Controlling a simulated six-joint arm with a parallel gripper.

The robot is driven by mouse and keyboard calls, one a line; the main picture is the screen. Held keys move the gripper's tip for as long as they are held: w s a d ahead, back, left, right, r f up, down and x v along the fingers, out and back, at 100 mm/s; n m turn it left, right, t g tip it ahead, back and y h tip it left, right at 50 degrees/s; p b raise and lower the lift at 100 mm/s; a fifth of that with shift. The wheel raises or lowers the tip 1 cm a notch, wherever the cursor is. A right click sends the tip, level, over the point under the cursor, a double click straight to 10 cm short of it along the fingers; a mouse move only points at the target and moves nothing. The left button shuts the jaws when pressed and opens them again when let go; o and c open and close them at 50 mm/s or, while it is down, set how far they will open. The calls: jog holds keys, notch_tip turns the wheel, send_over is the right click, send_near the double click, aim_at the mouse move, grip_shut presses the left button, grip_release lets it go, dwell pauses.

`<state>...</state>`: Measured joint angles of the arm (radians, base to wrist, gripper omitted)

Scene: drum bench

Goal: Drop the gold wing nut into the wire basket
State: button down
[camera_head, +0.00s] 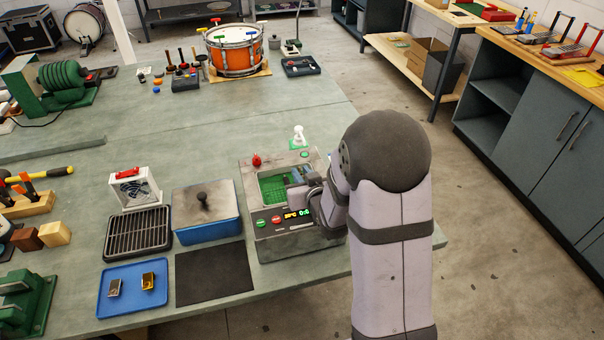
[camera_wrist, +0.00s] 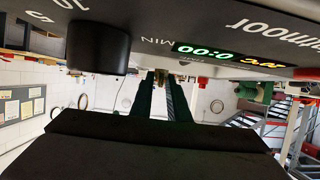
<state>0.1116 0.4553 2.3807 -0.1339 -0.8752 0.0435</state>
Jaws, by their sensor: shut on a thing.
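My gripper (camera_head: 290,184) reaches in over the green-lit tank of a grey benchtop machine, its fingers near the tank's right side. In the wrist view the two dark fingers (camera_wrist: 164,82) are close together. A small brownish-gold thing shows at their tips, likely the gold wing nut (camera_wrist: 160,76), though its shape is too small to make out. The green mesh inside the tank looks like the wire basket (camera_head: 272,190); my gripper hides part of it. I cannot tell whether the fingertips touch it.
The machine's control panel (camera_head: 283,219) faces front. A blue box (camera_head: 207,230) with a knobbed lid, a dark rack (camera_head: 138,232) and a blue tray (camera_head: 120,301) with two small metal pieces stand left. A black mat (camera_head: 213,274) lies bare. A white figure-like object (camera_head: 298,137) stands behind.

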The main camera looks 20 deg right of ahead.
jog(key=c, duration=1.6)
grip_release()
jog(key=shift+s, duration=0.1)
jog(key=shift+b+v, duration=0.95)
jog(key=shift+v, duration=1.45)
jog(key=shift+a+b, duration=0.1)
jog(key=shift+b, duration=1.05)
jog(key=shift+s+b, duration=0.1)
jog(key=shift+b, duration=0.45)
jog(key=b+v, duration=0.2)
jog(key=b, duration=0.2)
jog(key=shift+r, duration=0.15)
jog(key=shift+s+r, duration=0.1)
